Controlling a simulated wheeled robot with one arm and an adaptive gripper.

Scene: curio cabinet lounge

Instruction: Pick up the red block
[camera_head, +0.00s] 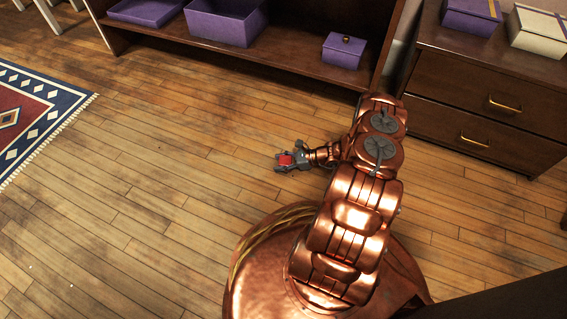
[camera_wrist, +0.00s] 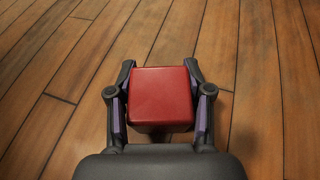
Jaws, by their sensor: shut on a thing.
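The red block (camera_wrist: 160,97) is a small cube with rounded edges. In the wrist view it sits between the two fingers of my gripper (camera_wrist: 160,92), with a finger against its left and right sides. In the head view the red block (camera_head: 286,159) shows small and red at the end of my arm, left of the picture's middle line to the arm. My gripper (camera_head: 285,160) is shut on it there, over the wooden floor. I cannot tell exactly how high the block is above the floor.
A dark wooden shelf (camera_head: 300,83) at the back holds purple boxes, one a lidded box (camera_head: 343,51). A dark drawer cabinet (camera_head: 490,90) stands at the right. A patterned rug (camera_head: 35,112) lies at the left. The wooden floor (camera_head: 150,200) between is clear.

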